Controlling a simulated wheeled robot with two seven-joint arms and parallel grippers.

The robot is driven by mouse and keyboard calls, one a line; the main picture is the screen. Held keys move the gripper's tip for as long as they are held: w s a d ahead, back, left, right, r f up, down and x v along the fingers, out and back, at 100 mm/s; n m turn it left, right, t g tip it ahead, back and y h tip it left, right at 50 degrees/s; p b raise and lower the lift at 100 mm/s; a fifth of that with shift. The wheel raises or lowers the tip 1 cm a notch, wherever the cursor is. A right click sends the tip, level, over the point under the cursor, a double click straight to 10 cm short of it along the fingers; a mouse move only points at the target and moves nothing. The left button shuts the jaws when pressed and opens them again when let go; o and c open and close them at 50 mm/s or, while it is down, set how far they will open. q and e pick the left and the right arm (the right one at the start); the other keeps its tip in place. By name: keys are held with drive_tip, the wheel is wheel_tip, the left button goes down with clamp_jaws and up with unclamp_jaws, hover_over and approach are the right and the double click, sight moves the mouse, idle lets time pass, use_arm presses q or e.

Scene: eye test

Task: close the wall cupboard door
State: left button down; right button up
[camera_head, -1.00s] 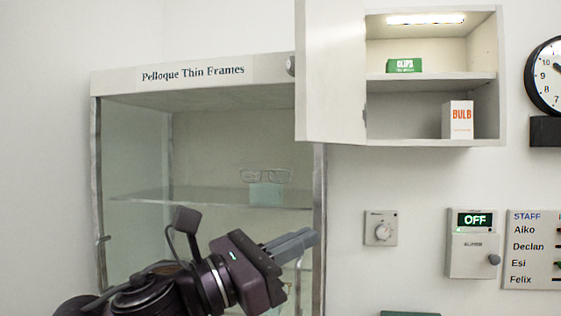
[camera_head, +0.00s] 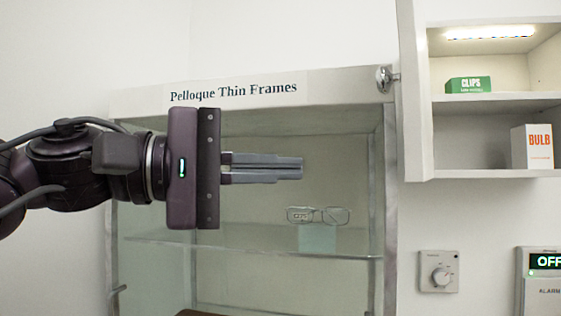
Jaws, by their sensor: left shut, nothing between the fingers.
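The wall cupboard (camera_head: 490,174) is at the upper right, cut by the picture's edge. Its white door (camera_head: 413,95) stands open on the cupboard's left side, seen at a steep angle. A round metal knob (camera_head: 385,79) sticks out from the door's left side. My left gripper (camera_head: 302,168) is shut and empty, its fingers level and pointing right. In the picture it is left of and below the knob, apart from the door. My right gripper is not in view.
A glass display case (camera_head: 235,90) with thin-framed glasses (camera_head: 318,215) stands behind my left gripper. The cupboard holds a green clips box (camera_head: 468,85) and a white bulb box (camera_head: 532,147). A dial (camera_head: 438,272) and an alarm panel (camera_head: 540,280) are on the wall below.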

use_arm(q)
drive_tip(key=d+p, duration=0.5)
drive_tip(key=d, duration=0.5)
drive_tip(key=shift+s+d, duration=0.15)
drive_tip(key=shift+d, duration=0.2)
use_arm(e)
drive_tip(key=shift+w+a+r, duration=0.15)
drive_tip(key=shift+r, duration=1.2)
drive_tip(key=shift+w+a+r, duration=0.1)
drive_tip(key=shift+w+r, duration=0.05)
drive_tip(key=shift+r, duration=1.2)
